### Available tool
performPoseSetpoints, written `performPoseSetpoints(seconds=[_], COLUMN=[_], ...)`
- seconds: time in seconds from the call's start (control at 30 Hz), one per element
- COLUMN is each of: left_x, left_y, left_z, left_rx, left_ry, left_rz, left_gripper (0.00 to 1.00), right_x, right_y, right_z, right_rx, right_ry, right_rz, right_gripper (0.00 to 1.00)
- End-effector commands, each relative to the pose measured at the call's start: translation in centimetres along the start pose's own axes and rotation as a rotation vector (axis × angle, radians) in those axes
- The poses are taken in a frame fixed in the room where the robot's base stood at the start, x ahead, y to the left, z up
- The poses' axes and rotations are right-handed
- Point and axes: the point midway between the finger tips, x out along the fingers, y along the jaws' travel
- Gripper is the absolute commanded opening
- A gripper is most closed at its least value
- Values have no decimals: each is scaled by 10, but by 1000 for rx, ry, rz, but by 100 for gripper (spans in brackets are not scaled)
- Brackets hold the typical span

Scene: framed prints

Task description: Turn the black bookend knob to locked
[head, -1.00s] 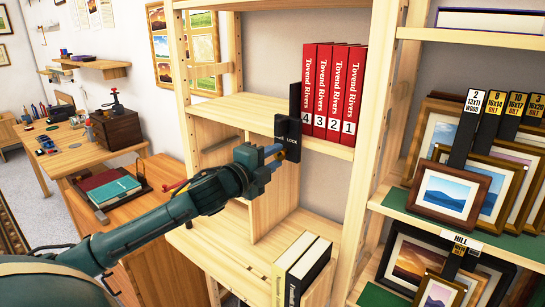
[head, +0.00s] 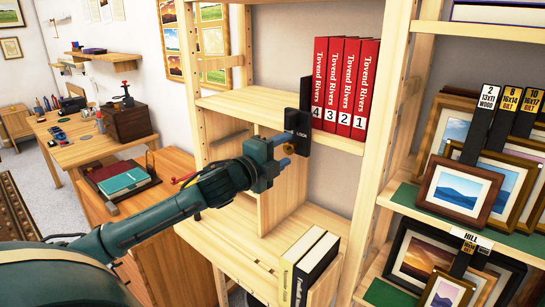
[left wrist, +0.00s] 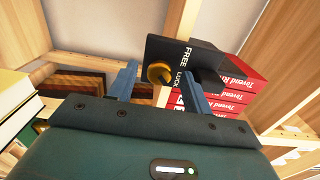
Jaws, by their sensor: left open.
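The black bookend (head: 304,112) stands at the left end of the red books, on the upper shelf's front edge. Its front plate reads LOCK in the head view; FREE and LOCK both show in the left wrist view (left wrist: 198,60). A round brass knob (left wrist: 160,73) sits on the plate's lower part, nearer the FREE word. My left gripper (head: 286,147) is open in front of the plate. In the left wrist view its blue fingers (left wrist: 158,66) stand on either side of the knob, with gaps visible. I cannot tell the knob's exact setting. My right gripper is not in view.
Red numbered books (head: 346,90) stand right of the bookend. A white-and-black book pair (head: 310,270) is on the lower shelf. Framed prints (head: 462,192) fill the green shelf at right. A wooden upright (head: 384,120) separates the shelves.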

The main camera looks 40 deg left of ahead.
Motion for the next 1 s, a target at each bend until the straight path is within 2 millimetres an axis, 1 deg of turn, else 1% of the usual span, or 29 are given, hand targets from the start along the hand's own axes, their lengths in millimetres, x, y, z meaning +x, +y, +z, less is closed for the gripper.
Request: performPoseSetpoints(seconds=[0.17,0.43,0.57,1.0], left_x=[-16,-51,-65,-110], left_y=[4,4,4,1], left_z=[0,-1,0,-1], left_rx=[3,4,1,-3], left_ry=[0,1,-1,1], left_rz=[2,5,5,4], left_gripper=[50,50,50,50], right_x=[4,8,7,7], right_y=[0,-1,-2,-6], right_z=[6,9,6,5], right_rx=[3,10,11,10], right_ry=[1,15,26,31], right_rz=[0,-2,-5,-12], right_gripper=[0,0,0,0])
